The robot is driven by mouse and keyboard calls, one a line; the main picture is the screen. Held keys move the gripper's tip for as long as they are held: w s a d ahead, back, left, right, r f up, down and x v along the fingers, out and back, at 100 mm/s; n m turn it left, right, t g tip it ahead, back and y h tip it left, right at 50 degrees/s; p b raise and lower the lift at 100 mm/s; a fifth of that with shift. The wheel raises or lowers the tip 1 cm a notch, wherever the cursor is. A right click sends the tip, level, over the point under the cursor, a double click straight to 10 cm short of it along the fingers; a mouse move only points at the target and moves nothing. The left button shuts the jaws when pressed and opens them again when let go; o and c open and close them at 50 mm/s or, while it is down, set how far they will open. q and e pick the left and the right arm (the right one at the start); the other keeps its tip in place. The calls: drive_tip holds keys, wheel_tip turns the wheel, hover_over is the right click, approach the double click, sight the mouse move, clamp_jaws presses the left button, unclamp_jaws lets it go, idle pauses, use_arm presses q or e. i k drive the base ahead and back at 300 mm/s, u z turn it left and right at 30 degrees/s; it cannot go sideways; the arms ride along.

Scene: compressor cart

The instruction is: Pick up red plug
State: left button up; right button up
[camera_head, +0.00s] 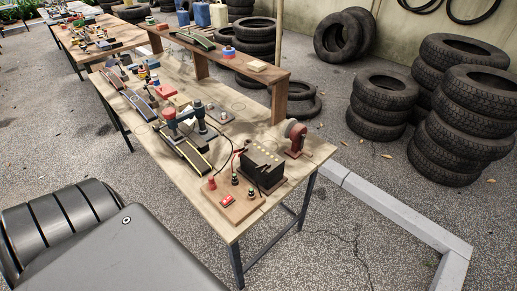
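A small red upright piece (212,183), which looks like the red plug, stands at the left edge of a small wooden board (240,210) on the near end of the workbench. It is small in the picture, so its exact shape is hard to tell. A flat red piece with a pale marking (227,200) lies just in front of it on the same board. Two dark upright pieces with light bands, one rear (235,179) and one front (250,193), stand to its right. Neither of my grippers is in view.
A dark box (262,168) stands right behind the board, beside a red round-headed machine (295,136). Clutter fills the middle of the workbench (308,164), and a raised shelf (240,64) runs along its back. Tyre stacks (382,105) stand right.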

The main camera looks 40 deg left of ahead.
sight(212, 183)
drive_tip(key=z, duration=0.25)
drive_tip(key=i, duration=1.65)
drive_tip(key=u, duration=3.75)
